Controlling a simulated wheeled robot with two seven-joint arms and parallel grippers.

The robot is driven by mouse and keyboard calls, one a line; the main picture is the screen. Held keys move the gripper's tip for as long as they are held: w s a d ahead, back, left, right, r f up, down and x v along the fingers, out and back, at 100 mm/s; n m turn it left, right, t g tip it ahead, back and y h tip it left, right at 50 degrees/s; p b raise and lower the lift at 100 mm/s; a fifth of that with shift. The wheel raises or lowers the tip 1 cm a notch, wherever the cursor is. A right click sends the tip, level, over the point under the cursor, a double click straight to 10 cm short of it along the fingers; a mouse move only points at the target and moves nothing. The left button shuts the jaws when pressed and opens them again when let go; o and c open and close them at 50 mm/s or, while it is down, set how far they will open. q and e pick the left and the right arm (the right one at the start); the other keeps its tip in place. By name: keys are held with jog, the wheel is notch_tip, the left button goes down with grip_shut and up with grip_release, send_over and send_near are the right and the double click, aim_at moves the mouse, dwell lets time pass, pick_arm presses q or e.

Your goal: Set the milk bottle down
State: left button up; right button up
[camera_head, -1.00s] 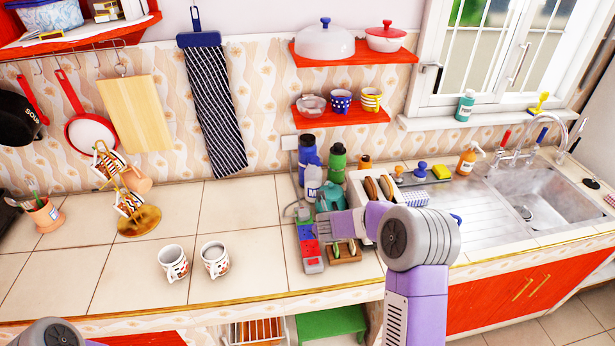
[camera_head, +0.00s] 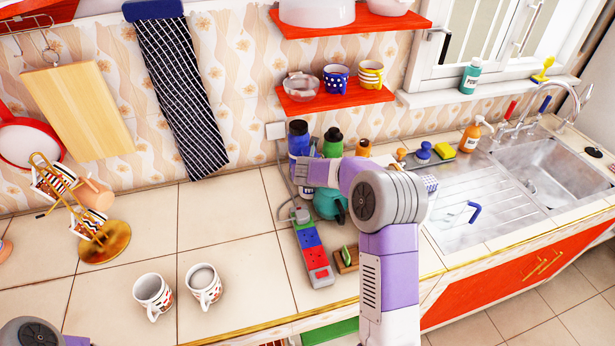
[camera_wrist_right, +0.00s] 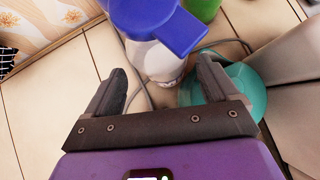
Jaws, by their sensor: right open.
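The milk bottle (camera_wrist_right: 158,58), white with a blue cap and dark lettering low on its side, shows in the right wrist view just beyond my fingertips and appears to stand on the tiled counter (camera_wrist_right: 75,110). My right gripper (camera_wrist_right: 160,70) is open, its two fingers apart with nothing clamped between them. In the head view my right gripper (camera_head: 312,173) reaches left over the counter and largely hides the milk bottle. My left gripper is out of view; only part of my left arm shows at the bottom left.
A teal pot (camera_wrist_right: 245,85) is close to the right finger. Blue (camera_head: 298,138) and green (camera_head: 333,143) bottles stand behind. A power strip (camera_head: 312,250) lies in front. Two mugs (camera_head: 153,292) (camera_head: 204,284) stand left. The sink (camera_head: 560,170) is right; counter between mugs and strip is clear.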

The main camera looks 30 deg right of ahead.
jog(key=x, duration=0.4)
jog(key=shift+w+d+f, duration=0.15)
jog(key=shift+w+d, duration=0.05)
jog(key=c, duration=0.9)
jog(key=shift+c, duration=1.2)
jog(key=shift+r, duration=0.2)
